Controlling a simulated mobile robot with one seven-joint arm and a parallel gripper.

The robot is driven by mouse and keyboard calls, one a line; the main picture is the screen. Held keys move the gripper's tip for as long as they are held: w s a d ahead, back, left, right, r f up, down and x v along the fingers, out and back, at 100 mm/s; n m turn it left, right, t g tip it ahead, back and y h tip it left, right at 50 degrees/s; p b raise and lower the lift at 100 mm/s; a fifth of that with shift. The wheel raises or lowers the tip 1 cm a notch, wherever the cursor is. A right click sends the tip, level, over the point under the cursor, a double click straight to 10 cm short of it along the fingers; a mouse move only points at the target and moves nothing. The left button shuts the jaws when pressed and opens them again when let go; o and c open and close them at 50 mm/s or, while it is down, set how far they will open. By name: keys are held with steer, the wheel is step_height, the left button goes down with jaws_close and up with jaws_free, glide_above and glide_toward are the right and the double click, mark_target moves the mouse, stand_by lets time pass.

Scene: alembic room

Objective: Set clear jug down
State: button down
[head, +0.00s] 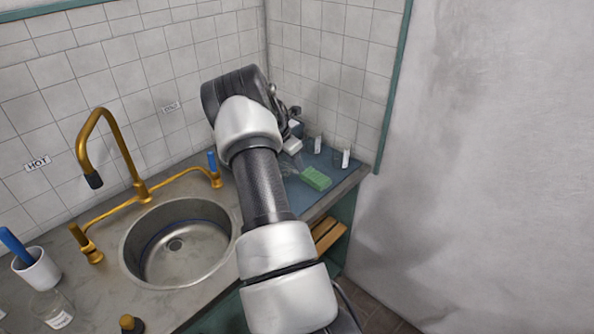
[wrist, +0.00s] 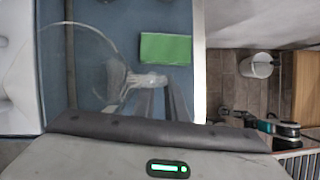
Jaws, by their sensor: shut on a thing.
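The clear jug (wrist: 92,62) is see-through, and its curved outline shows at the left of the wrist view. My gripper (wrist: 150,84) is shut on the jug near its handle side. In the head view, my gripper (head: 290,168) is over the blue mat (head: 314,199) at the counter's far right end. My arm hides much of the jug there, and only faint clear edges show. I cannot tell whether the jug's base touches the mat.
A green sponge (head: 315,178) lies on the mat close to my gripper. Small glass containers with white labels (head: 345,158) stand behind it by the tiled wall. The sink (head: 180,243) and brass tap (head: 135,165) are to the left. The counter's front edge is near.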

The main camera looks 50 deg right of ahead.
steer(key=shift+f, duration=1.45)
steer(key=shift+f, duration=0.15)
steer(key=c, duration=1.8)
jaws_free()
